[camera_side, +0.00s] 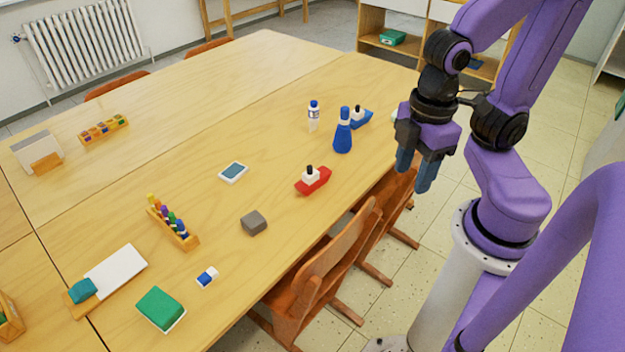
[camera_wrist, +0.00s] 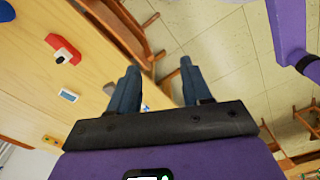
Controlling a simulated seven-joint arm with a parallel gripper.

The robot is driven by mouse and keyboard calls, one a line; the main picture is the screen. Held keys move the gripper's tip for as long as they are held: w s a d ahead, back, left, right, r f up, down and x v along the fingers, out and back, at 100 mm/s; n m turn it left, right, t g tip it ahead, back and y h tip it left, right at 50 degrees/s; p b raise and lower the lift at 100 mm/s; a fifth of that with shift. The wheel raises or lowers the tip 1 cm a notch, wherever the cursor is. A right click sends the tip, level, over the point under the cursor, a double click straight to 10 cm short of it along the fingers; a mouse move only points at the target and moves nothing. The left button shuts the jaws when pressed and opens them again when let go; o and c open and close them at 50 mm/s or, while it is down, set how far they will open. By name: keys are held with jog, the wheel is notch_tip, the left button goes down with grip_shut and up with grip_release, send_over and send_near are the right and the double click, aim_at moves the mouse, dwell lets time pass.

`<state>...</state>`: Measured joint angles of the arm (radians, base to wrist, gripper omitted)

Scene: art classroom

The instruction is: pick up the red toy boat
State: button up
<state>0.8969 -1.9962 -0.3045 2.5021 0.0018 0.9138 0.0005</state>
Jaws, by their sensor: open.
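The red toy boat (camera_side: 314,182) has a red hull, a white cabin and a dark funnel. It stands on the wooden table (camera_side: 285,115) near the table's chair-side edge. In the wrist view the red boat (camera_wrist: 63,50) shows at the upper left, to the left of the fingers. My gripper (camera_side: 413,172) is open and empty, with blue fingers pointing down. It hangs to the right of the boat in the side view, beyond the table edge and apart from the boat. In the wrist view my gripper's fingertips (camera_wrist: 160,75) have a clear gap between them.
A blue bottle (camera_side: 343,132), a blue toy boat (camera_side: 358,118) and a white bottle (camera_side: 313,115) stand near the red boat. A grey block (camera_side: 254,223) and a phone-like slab (camera_side: 233,172) lie nearby. Wooden chairs (camera_side: 330,265) line the table edge.

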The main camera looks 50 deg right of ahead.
jog(key=w+a+f+n+t+h, duration=0.15)
jog(key=w+f+n+h, duration=0.45)
jog(key=w, duration=1)
jog(key=n+t+h, duration=0.5)
jog(key=h, duration=0.1)
send_near(309, 168)
jog(key=shift+g, duration=0.25)
jog(key=x, duration=0.7)
jog(key=shift+s+a+f, duration=0.1)
jog(key=shift+f, duration=0.05)
jog(key=shift+w+r+x, duration=0.1)
jog(key=shift+r+x, duration=0.05)
jog(key=shift+x, duration=1.3)
jog(key=shift+w+r+x, duration=0.15)
jog(key=shift+x, duration=1.3)
grip_shut()
